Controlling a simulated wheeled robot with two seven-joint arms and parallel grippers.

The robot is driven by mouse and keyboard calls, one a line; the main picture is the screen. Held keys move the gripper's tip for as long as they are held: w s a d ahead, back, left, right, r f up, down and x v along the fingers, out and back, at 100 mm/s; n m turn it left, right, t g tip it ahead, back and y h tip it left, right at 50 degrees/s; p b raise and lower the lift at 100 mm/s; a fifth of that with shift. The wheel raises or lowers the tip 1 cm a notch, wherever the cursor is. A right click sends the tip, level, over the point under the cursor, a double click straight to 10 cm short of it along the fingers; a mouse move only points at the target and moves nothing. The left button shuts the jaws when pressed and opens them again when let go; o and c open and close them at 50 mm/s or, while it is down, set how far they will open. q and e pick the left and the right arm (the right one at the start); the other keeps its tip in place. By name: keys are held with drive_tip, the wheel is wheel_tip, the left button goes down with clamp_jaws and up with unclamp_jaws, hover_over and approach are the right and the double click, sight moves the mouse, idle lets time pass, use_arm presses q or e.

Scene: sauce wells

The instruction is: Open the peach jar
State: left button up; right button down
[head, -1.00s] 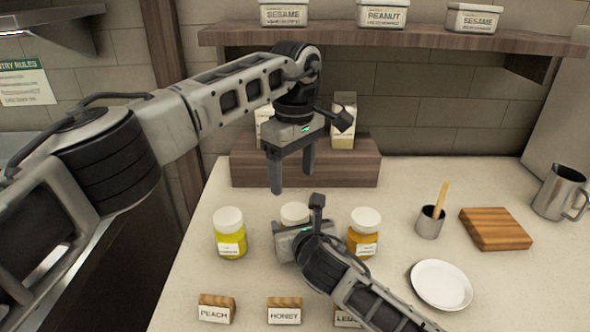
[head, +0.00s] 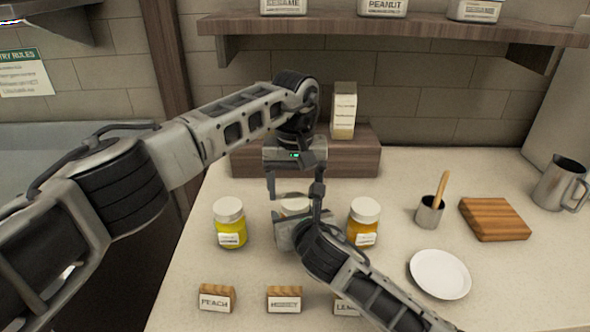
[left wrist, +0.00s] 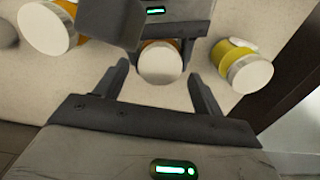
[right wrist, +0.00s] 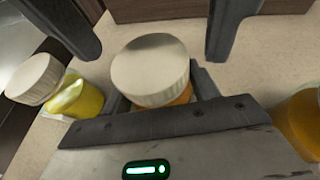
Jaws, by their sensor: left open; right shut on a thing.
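The middle jar has a white lid (head: 296,206) and orange contents (right wrist: 176,98). Its label is hidden, so I cannot read whether it is the peach jar. My right gripper (head: 294,234) is shut around this jar's body, which stands upright. My left gripper (head: 293,197) points down, open, with its fingers on either side of the lid. In the left wrist view the lid (left wrist: 159,63) lies between the open fingertips; in the right wrist view the lid (right wrist: 150,68) is on the jar. I see no finger clearly touching it.
A yellow jar (head: 230,226) stands left and an amber jar (head: 362,226) right, both lidded. Cards reading PEACH (head: 216,299) and HONEY (head: 284,299), and a partly hidden one, stand in front. A plate (head: 440,274), cup (head: 429,213) and board (head: 494,219) are right.

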use_arm(q)
drive_tip(key=shift+f, duration=0.95)
drive_tip(key=c, duration=1)
drive_tip(key=n, duration=1)
drive_tip(key=o, duration=1.1)
drive_tip(key=shift+c, duration=0.2)
drive_tip(key=shift+r, duration=0.1)
